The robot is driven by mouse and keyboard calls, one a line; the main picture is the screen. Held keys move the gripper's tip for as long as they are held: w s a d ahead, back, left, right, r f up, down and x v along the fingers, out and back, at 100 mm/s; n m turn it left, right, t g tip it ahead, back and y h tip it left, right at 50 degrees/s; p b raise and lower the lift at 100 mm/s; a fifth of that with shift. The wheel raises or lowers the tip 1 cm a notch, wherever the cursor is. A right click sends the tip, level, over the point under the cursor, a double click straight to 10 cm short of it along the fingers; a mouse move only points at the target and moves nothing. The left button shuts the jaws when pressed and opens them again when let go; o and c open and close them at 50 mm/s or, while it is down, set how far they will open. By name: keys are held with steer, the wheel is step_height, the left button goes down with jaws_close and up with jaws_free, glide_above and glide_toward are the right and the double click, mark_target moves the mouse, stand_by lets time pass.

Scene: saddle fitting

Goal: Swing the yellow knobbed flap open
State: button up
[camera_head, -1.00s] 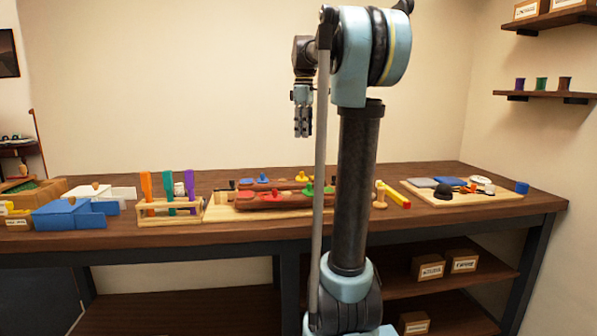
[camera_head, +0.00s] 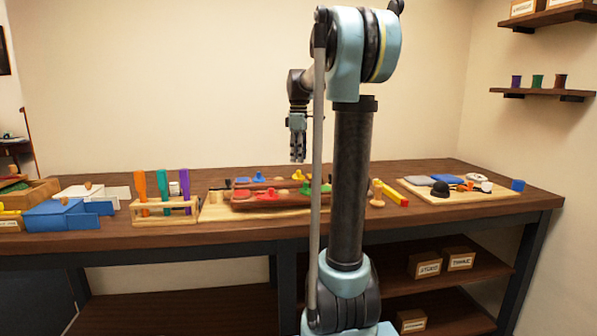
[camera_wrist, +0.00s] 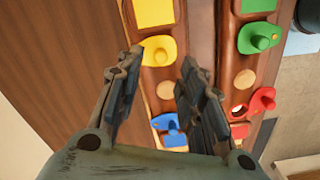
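The yellow knobbed flap (camera_wrist: 158,48) is set in a dark wooden strip, with a yellow square (camera_wrist: 153,12) beside it. In the head view its yellow knob (camera_head: 298,175) stands at the back of the board. My gripper (camera_wrist: 157,68) is open and empty, its two fingers spread above the strip. The flap lies just beyond the fingertips in the wrist view. In the head view my gripper (camera_head: 298,160) hangs pointing down, above the board; I cannot tell its exact height.
A blue knobbed flap (camera_wrist: 171,130) shares the strip. Green (camera_wrist: 260,38) and red (camera_wrist: 262,100) knobbed flaps sit on a parallel strip. A rack with coloured handles (camera_head: 164,208) stands left, a yellow-and-red piece (camera_head: 396,197) right. Bare tabletop (camera_wrist: 60,60) lies beside the strip.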

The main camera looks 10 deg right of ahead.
mark_target(298, 173)
steer(key=shift+f, duration=2.85)
